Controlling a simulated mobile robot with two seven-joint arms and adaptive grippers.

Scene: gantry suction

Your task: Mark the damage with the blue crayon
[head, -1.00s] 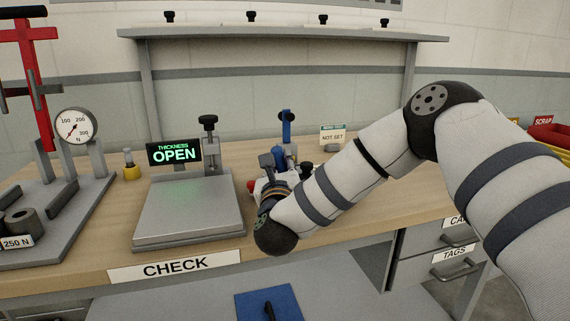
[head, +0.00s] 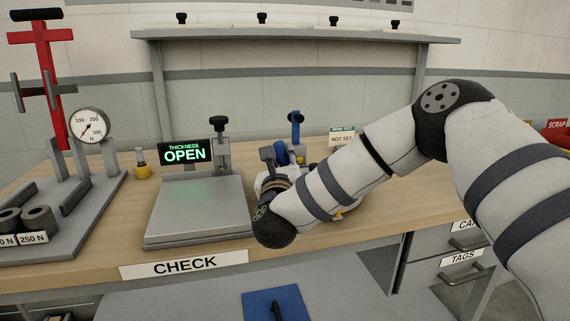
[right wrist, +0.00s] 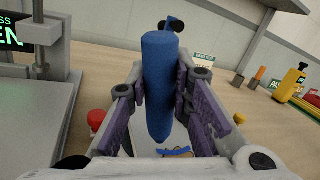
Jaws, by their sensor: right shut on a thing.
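The blue crayon (right wrist: 160,85) is clamped between the fingers of my right gripper (right wrist: 158,105), its rounded tip pointing down in the right wrist view. In the head view, my right gripper (head: 275,170) is over the bench just right of the thickness plate, and a bit of the crayon (head: 281,153) shows behind it. Below the crayon tip in the right wrist view is a pale surface with a small tan and blue patch (right wrist: 175,152). I cannot tell whether the tip touches it or whether the patch is the damage. My left gripper is not in view.
The thickness gauge plate (head: 200,210), reading OPEN, stands to the left. A blue post (head: 296,125) rises behind the gripper. A red knob (right wrist: 97,120) is beside the left finger. A force press (head: 50,90) is at far left.

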